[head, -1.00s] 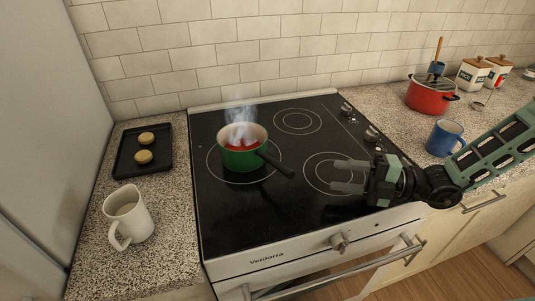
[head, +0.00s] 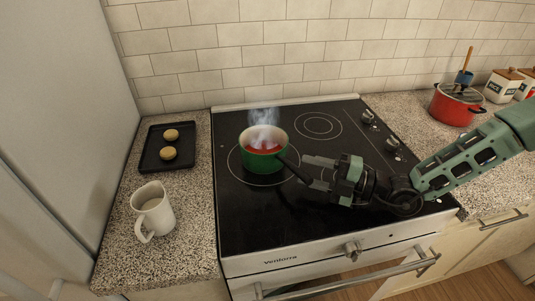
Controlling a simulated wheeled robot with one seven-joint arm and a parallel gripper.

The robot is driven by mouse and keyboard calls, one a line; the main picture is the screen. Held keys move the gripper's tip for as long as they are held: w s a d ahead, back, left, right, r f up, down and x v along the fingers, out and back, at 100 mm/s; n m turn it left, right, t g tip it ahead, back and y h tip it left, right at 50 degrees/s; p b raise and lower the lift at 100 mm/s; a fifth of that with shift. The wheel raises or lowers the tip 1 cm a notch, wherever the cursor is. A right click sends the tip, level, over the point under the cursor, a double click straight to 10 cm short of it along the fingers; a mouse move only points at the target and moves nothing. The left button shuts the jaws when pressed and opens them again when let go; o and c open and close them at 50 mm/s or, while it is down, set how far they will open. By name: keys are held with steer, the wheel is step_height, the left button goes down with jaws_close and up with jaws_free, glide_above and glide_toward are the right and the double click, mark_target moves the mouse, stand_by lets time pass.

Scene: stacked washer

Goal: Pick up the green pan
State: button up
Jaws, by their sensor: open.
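The fingers are open and overlap the handle's end in this view. I cannot tell whether they touch it or are around it.
A red pot (head: 455,106) and canisters (head: 503,85) stand on the right counter. The cooktop's left front is clear.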

mark_target(293, 164)
steer(key=a, duration=0.1)
steer(key=a+p, duration=0.1)
steer(key=a, duration=0.2)
steer(key=shift+w+r, duration=0.1)
steer(key=shift+r, duration=0.2)
steer(key=shift+w+a+f, duration=0.1)
steer(key=shift+w+a, duration=0.05)
steer(key=shift+a, duration=0.15)
jaws_close()
steer(key=shift+r, duration=0.2)
